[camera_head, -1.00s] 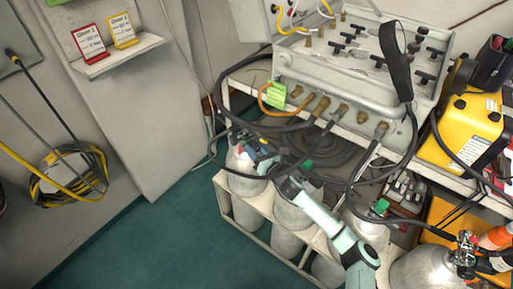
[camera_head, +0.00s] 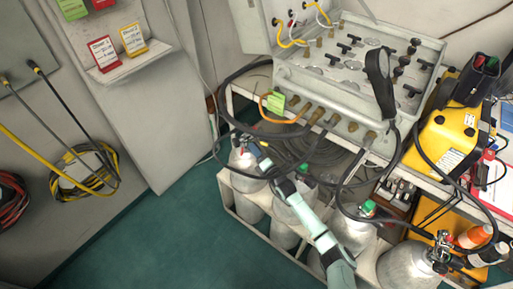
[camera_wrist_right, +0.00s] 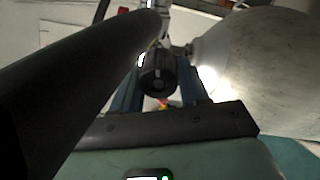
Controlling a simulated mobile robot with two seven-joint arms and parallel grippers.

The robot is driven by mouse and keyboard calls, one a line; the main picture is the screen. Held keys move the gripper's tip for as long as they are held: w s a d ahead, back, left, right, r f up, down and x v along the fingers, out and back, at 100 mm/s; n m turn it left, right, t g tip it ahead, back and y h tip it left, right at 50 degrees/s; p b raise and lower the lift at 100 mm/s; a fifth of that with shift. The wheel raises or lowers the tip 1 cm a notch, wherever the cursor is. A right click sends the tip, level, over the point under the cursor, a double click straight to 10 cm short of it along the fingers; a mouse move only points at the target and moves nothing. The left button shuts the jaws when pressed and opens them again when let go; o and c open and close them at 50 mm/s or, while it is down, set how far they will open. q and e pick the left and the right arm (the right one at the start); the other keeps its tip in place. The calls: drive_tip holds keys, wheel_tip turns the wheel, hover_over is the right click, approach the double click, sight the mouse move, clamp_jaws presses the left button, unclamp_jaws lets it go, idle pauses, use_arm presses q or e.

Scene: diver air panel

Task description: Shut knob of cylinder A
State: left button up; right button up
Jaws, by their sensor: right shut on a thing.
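Several grey gas cylinders stand in a white rack. My right arm reaches to the valve at the top of the leftmost cylinder (camera_head: 246,184). My right gripper (camera_head: 265,164) is at that valve, and its blue fingers also show in the wrist view (camera_wrist_right: 161,88). There they are shut on a round black knob (camera_wrist_right: 158,76), one finger on each side. The knob's turned position cannot be told. No readable letter marks this cylinder as A. The grey cylinder body (camera_wrist_right: 262,65) fills the right of the wrist view. My left gripper is not in view.
A grey air panel (camera_head: 355,75) with several knobs and hoses stands on the white bench behind the cylinders. Black hoses (camera_head: 228,110) loop close around the cylinder tops. A yellow case (camera_head: 445,135) is at the right. The green floor (camera_head: 150,245) at the left is clear.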

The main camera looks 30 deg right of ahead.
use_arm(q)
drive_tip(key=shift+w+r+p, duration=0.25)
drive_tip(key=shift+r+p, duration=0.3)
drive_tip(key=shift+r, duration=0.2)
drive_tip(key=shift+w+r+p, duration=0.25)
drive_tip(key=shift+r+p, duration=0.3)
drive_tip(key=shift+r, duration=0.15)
use_arm(e)
drive_tip(key=shift+d+r+m, duration=0.1)
drive_tip(key=shift+r+m, duration=0.1)
drive_tip(key=shift+m, duration=1.2)
drive_tip(key=o, duration=1)
drive_tip(key=shift+f, duration=0.15)
drive_tip(key=shift+o, duration=0.2)
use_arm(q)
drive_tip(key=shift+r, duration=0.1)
